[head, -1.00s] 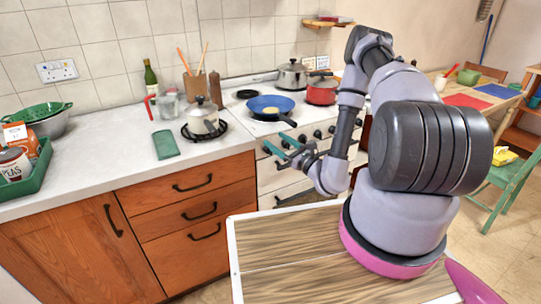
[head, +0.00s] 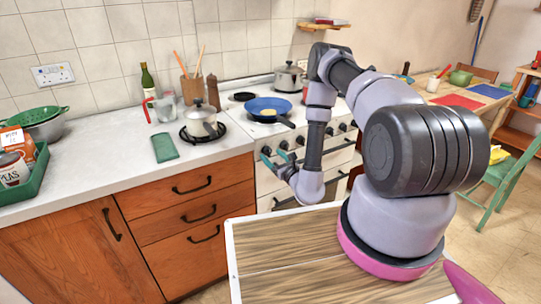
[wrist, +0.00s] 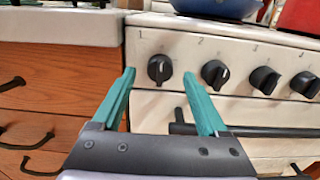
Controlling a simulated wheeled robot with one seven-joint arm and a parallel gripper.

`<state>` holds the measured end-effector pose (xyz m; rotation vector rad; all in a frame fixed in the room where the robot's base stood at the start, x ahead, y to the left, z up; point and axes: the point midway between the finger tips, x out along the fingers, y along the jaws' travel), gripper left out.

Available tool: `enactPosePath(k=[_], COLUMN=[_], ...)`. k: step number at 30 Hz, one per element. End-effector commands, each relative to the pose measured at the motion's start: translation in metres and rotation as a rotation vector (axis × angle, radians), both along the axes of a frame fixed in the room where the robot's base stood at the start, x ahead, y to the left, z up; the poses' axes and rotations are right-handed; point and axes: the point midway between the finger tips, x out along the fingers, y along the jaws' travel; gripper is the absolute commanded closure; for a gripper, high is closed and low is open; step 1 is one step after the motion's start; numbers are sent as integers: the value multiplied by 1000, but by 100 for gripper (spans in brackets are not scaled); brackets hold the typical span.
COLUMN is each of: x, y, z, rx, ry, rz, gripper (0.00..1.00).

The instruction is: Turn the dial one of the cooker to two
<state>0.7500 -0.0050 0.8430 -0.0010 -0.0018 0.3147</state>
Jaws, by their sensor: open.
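The cooker (wrist: 235,50) has a white front with a row of black dials, numbered above. Dial one (wrist: 160,68) is the leftmost in the wrist view, under the number 1; its pale pointer mark stands about upright. Dial two (wrist: 214,74) is just to its right. My gripper (wrist: 159,73) is open and empty, its teal fingers on either side of dial one in the picture, apparently short of it. The right finger lies between dials one and two in that view. In the head view my gripper (head: 273,160) is at the cooker's left front, partly covering the dials.
A dark oven handle (wrist: 240,131) runs below the dials. A blue pan (head: 269,106) sits on the hob, and a red pot (wrist: 299,16) shows to its right in the wrist view. A wooden cabinet (wrist: 50,75) adjoins the cooker's left side.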

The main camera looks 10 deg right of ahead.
Motion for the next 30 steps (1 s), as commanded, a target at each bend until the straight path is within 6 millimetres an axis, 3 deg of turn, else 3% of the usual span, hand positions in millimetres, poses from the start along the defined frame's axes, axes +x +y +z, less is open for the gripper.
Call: enactPosePath(k=[6,14,15,21,30], x=[17,18,18,18,18], y=[5,5,5,5,5], z=[0,0,0,0,0], rx=[0,1,1,1,28], ry=[0,1,1,1,11], rz=[0,-1,-1,-1,-1], gripper=[24,24,27,100,100])
